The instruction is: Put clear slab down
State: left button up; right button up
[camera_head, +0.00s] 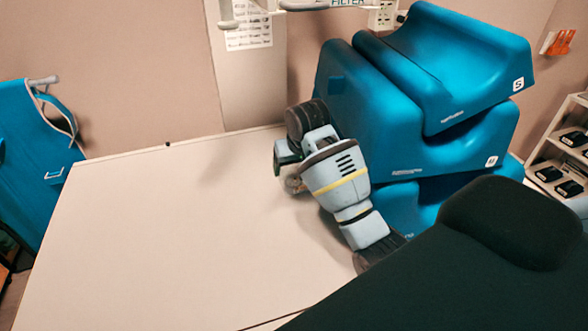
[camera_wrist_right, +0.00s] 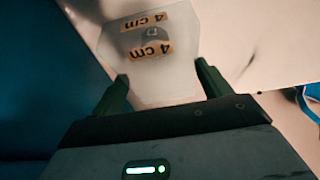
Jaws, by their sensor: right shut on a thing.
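The clear slab (camera_wrist_right: 150,78) is a translucent plate with orange "4 cm" labels in the right wrist view. It sits between the two dark green fingers of my right gripper (camera_wrist_right: 162,72), which is shut on it. In the head view my right gripper (camera_head: 284,164) is over the back right of the pale table (camera_head: 170,230), beside the blue foam blocks. The slab is mostly hidden or too small to make out there. Any gap between the slab and the table cannot be told. My left gripper is not in view.
Large blue foam blocks (camera_head: 420,110) are stacked right of my right gripper, close to my arm. A shelf (camera_head: 555,150) with dark devices stands at the far right. A blue apron (camera_head: 38,155) hangs at the left. The table's left and middle are clear.

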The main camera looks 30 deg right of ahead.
aim_at(294, 170)
jog(key=shift+w+d, duration=0.35)
jog(key=shift+w, duration=0.3)
jog(key=shift+w+d, duration=0.3)
jog(key=shift+w, duration=0.35)
jog(key=shift+f, duration=0.1)
jog(key=shift+f, duration=1.65)
jog(key=shift+f, duration=0.1)
jog(key=o, duration=1.3)
jog(key=shift+f, duration=0.15)
jog(key=shift+o, duration=0.2)
